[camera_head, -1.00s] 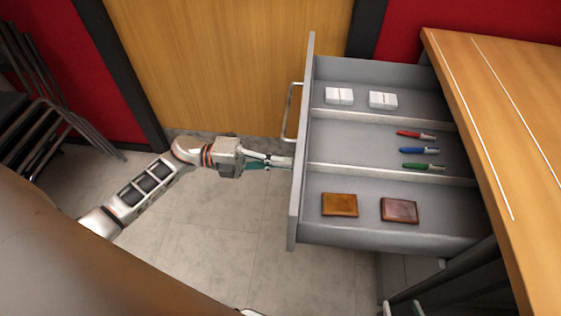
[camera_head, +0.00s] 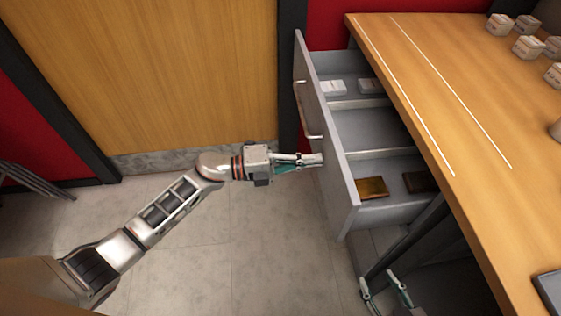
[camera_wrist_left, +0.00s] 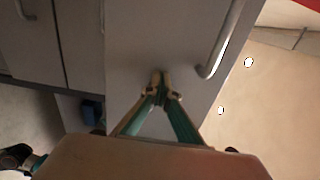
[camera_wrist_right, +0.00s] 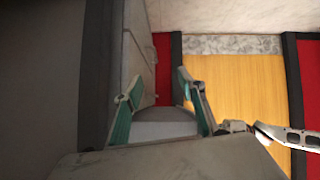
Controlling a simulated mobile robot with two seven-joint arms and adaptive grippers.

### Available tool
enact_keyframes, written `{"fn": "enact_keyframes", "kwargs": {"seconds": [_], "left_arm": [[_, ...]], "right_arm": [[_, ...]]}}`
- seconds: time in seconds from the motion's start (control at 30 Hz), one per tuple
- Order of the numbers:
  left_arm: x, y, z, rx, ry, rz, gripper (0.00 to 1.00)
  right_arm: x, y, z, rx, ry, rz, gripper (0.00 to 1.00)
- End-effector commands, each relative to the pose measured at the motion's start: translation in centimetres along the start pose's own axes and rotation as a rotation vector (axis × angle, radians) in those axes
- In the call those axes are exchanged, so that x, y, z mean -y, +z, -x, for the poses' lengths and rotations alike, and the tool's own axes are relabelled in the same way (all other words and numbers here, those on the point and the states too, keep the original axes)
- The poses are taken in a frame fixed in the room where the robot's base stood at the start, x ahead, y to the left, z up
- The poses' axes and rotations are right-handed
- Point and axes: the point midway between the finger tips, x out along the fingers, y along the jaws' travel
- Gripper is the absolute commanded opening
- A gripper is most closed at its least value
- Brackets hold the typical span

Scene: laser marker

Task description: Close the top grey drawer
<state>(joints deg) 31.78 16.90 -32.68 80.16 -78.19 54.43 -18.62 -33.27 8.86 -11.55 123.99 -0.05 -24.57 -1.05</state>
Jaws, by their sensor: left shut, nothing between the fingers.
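The top grey drawer (camera_head: 340,160) stands partly open under the wooden table, its inside showing from above. Its front bears a metal bar handle (camera_head: 307,108). My left gripper (camera_head: 318,160) is shut and empty, its tips at the outer face of the drawer front, below the handle in the head view. In the left wrist view its closed tips (camera_wrist_left: 161,78) are against or very near the grey front, beside the handle (camera_wrist_left: 222,45). My right gripper (camera_head: 383,286) is open and empty, low beside the table's underside; its spread fingers also show in the right wrist view (camera_wrist_right: 152,88).
The drawer holds white boxes (camera_head: 332,88) and brown wallets (camera_head: 371,187). The wooden tabletop (camera_head: 440,110) overhangs its rear part and carries several white boxes (camera_head: 528,46) at the far right. The tiled floor (camera_head: 240,235) left of the drawer is clear.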

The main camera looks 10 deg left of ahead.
Motion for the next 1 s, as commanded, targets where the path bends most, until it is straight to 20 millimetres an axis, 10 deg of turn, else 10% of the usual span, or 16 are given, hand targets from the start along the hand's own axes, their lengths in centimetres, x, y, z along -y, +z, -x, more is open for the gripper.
{"fn": "enact_keyframes", "kwargs": {"seconds": [0.5,1.0], "left_arm": [[-0.4,-0.1,-13.4,-0.002,0.001,0.004,0.00],[-0.1,0.0,-18.1,0.001,0.000,0.001,0.00]], "right_arm": [[0.7,0.3,-0.3,0.000,-0.013,-0.007,0.40],[0.6,-0.3,-0.6,-0.015,-0.015,0.000,0.40]]}}
